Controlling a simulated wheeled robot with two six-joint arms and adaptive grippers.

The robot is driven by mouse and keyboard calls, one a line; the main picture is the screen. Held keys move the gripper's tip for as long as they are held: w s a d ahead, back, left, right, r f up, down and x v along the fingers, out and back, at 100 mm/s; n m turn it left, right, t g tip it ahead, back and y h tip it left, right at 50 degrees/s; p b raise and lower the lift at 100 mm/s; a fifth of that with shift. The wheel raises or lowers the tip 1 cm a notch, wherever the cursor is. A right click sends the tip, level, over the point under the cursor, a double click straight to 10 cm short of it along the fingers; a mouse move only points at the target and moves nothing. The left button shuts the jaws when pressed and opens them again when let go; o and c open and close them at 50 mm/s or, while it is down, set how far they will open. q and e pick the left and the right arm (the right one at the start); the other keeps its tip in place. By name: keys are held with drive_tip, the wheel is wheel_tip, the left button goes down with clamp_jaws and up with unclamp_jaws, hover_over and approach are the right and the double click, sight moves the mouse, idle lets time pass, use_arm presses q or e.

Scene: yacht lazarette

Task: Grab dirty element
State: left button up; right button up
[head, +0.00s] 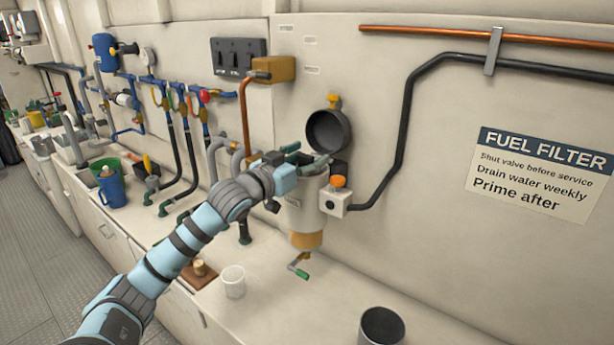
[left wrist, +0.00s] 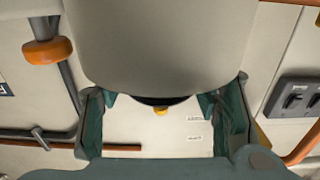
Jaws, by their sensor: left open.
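The fuel filter housing (head: 304,212) is a pale canister on the wall with an amber bottom (head: 306,240). Its round dark lid (head: 328,132) stands open above it, with a yellow knob (head: 334,101). My left gripper (head: 306,158) is at the housing's top, its dark green fingers spread. In the left wrist view the pale housing (left wrist: 160,45) fills the top middle, and the open fingers (left wrist: 157,105) stand on either side of its lower edge. I cannot make out the dirty element; the housing's inside is hidden. My right gripper is not in view.
An orange-knobbed valve (head: 338,182) sits right of the housing, with a black hose (head: 404,130). A green-handled drain (head: 299,268) hangs below. A white cup (head: 232,281) and a dark grey cup (head: 381,327) stand on the counter. Pipes and hoses crowd the left wall.

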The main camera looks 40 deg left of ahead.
use_arm(q)
drive_tip(key=shift+f, duration=0.1)
clamp_jaws()
idle(0.4)
